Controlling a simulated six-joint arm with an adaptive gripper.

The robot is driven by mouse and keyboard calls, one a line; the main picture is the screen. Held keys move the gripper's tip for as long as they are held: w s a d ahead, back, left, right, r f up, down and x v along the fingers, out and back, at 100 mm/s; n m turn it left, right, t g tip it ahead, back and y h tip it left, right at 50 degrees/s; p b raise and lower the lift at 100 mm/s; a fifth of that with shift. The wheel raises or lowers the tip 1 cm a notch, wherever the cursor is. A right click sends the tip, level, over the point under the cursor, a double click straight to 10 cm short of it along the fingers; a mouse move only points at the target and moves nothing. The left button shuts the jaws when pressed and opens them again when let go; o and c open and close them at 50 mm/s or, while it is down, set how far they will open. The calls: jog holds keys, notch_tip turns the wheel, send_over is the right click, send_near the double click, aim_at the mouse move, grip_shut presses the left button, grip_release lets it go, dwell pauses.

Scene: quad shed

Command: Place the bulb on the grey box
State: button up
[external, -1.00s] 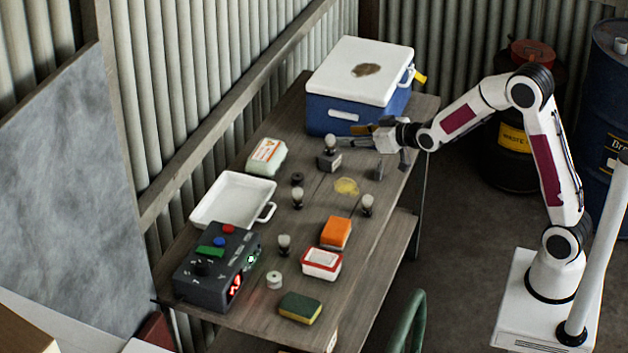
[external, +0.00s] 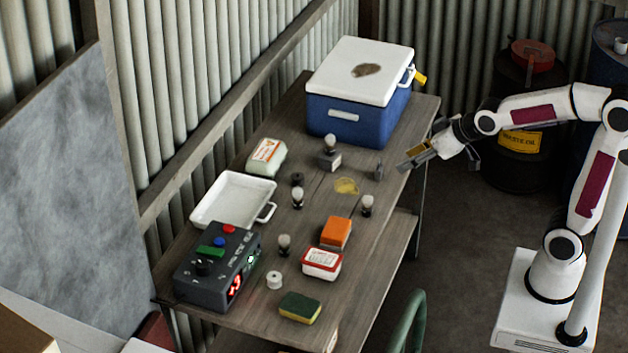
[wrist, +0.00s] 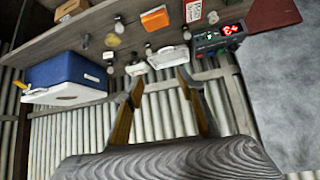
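A bulb (external: 330,142) with a pale round head stands upright on the small grey box (external: 330,161), in front of the blue cooler. My gripper (external: 412,157) is apart from both, to their right, by the table's right edge. In the wrist view my gripper's fingers (wrist: 160,105) are spread with nothing between them, so it is open. Other similar bulbs stand on the table: one at the middle (external: 297,197), one to the right (external: 367,205) and one nearer the front (external: 284,245).
The blue cooler (external: 350,118) with white lid fills the table's far end. A white tray (external: 225,215), dark control box (external: 205,285), orange block (external: 336,233), red-rimmed tub (external: 322,264) and sponge (external: 300,308) take up the nearer part. A small dark block (external: 379,170) stands near my gripper.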

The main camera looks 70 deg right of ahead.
jog(key=s+a+f+g, duration=0.1)
jog(key=s+a, duration=0.1)
jog(key=s, duration=0.8)
jog(key=s+a+f+n+g+y, duration=0.1)
jog(key=s+a+g, duration=0.1)
jog(key=s, duration=0.9)
jog(key=shift+s+a, duration=0.3)
jog(key=shift+a, duration=0.5)
